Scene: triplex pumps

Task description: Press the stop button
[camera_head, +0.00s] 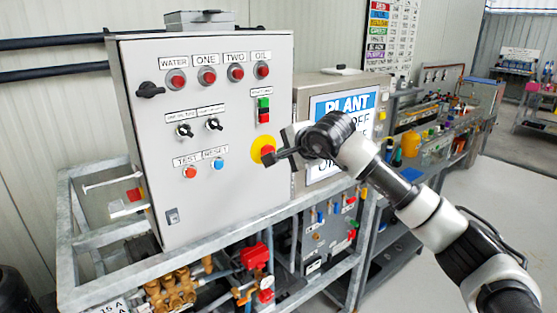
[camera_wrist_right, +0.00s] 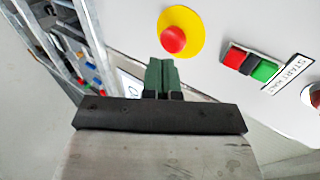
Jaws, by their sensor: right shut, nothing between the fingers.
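A round red button (camera_wrist_right: 173,40) sits on a yellow disc (camera_wrist_right: 196,27) on the grey control panel. In the head view the yellow disc (camera_head: 259,145) is at the panel's lower right, with my right gripper just in front of it. A square red button (camera_wrist_right: 234,58) and a green button (camera_wrist_right: 264,70) sit together beside a label; in the head view the green one (camera_head: 264,103) is above the red one (camera_head: 264,117). My right gripper (camera_wrist_right: 161,72) is shut and empty, with its tips near the round red button. Contact cannot be told. My left gripper is not in view.
The panel (camera_head: 225,120) also carries red lamps (camera_head: 207,77), black knobs (camera_head: 184,130) and TEST (camera_head: 189,171) and RESET (camera_head: 217,164) buttons. A metal frame (camera_head: 110,287) with pipes stands below. A PLANT sign (camera_head: 345,104) is behind my right arm. Open floor lies right.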

